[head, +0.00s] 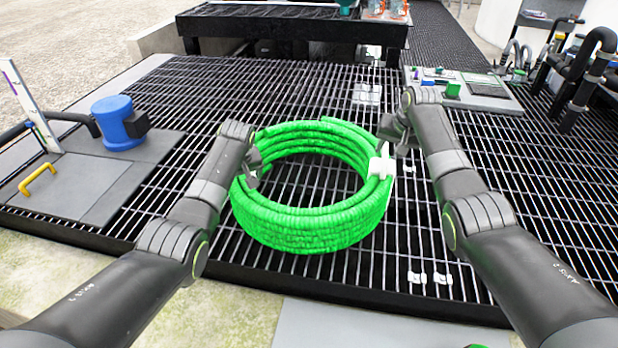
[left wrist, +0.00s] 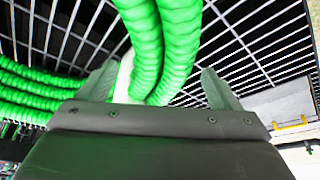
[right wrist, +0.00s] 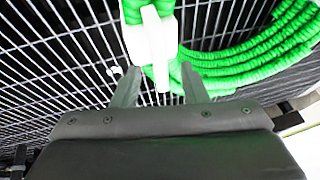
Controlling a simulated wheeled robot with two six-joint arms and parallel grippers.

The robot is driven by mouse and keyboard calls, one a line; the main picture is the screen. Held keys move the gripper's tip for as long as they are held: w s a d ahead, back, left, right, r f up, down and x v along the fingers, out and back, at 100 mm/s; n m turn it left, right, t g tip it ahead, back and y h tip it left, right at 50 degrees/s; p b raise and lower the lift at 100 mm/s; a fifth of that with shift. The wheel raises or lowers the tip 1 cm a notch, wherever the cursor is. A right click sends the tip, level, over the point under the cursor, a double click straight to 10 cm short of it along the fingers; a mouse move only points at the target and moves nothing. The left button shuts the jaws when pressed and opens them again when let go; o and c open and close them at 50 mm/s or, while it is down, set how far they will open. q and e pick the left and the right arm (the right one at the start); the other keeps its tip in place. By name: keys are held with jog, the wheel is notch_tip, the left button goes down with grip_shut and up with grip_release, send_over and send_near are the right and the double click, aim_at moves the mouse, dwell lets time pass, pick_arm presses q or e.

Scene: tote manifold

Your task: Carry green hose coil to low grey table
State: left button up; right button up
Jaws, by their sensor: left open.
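The green hose coil (head: 312,222) lies on the slatted grating between my arms, with a white fitting (head: 381,167) on its right side. My left gripper (head: 254,170) is at the coil's left side. In the left wrist view, its open fingers stand on either side of green hose strands (left wrist: 160,40). My right gripper (head: 393,140) is at the white fitting. In the right wrist view, its fingers are apart, with the white fitting (right wrist: 152,40) and hose between or just beyond them. I cannot tell whether any finger touches the coil.
A dark low table (head: 290,28) with items on it stands at the back; no clearly grey table shows. A blue motor-like part (head: 120,122) sits on a plate at left, near a yellow handle (head: 38,180). Black pipes (head: 585,75) stand at right. The grating behind the coil is mostly clear.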

aim_at(386, 153)
pick_arm(q)
jog(key=shift+x, duration=2.1)
pick_arm(e)
jog(key=shift+x, duration=2.05)
pick_arm(q)
jog(key=shift+c, duration=0.3)
pick_arm(e)
jog(key=shift+c, duration=0.3)
pick_arm(q)
jog(key=c, duration=0.7)
pick_arm(e)
jog(key=c, duration=0.7)
pick_arm(q)
grip_shut()
pick_arm(e)
grip_shut()
pick_arm(q)
jog(key=shift+w+r, duration=0.1)
jog(key=shift+r, duration=0.05)
pick_arm(e)
jog(key=shift+r, duration=0.1)
